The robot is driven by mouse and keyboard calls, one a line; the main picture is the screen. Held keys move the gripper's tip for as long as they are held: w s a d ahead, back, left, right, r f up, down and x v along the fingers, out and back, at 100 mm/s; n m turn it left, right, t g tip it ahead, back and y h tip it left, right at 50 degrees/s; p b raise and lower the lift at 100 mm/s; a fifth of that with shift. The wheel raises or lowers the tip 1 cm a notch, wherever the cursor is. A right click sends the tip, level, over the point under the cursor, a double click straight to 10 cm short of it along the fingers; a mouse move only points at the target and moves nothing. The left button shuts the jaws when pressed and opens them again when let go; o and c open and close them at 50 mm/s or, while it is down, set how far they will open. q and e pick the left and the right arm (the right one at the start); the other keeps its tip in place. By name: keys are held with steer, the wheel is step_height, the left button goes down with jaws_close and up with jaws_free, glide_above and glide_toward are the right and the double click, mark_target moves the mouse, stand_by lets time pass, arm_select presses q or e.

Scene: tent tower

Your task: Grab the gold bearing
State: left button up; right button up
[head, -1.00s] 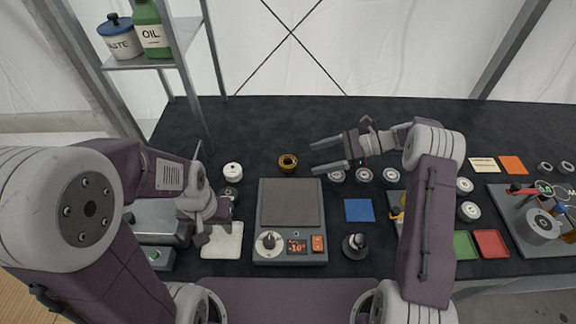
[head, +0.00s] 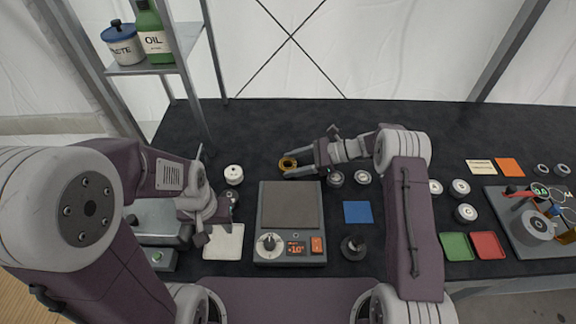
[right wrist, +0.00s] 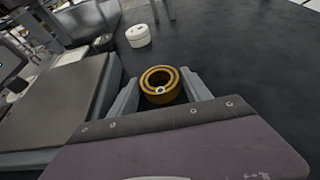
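The gold bearing (head: 288,163) is a ring lying on the dark table top, behind the grey scale. In the right wrist view the bearing (right wrist: 160,85) sits between the fingertips of my right gripper (right wrist: 160,83), one finger on each side. The fingers look open, with little space beside the ring; I cannot tell whether either touches it. In the head view my right gripper (head: 290,164) reaches in from the right, partly covering the bearing. My left gripper (head: 217,212) is left of the scale, away from the bearing; its fingers are not clear.
The grey scale (head: 290,204) stands just in front of the bearing. A white lidded pot (head: 233,174) is to its left. Several small round parts lie to the right, with a blue square (head: 357,212) nearer. The table behind the bearing is clear.

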mark_target(295, 163)
steer(key=c, duration=1)
steer(key=shift+c, duration=0.2)
steer(key=r, duration=0.4)
steer(key=shift+w+d+r, duration=0.1)
steer(key=shift+d+r, duration=0.2)
steer(key=shift+d, duration=0.1)
steer(key=r+b+v, duration=0.1)
steer(key=v, duration=1.1)
steer(key=shift+w+r, duration=0.15)
steer(key=shift+r, duration=0.2)
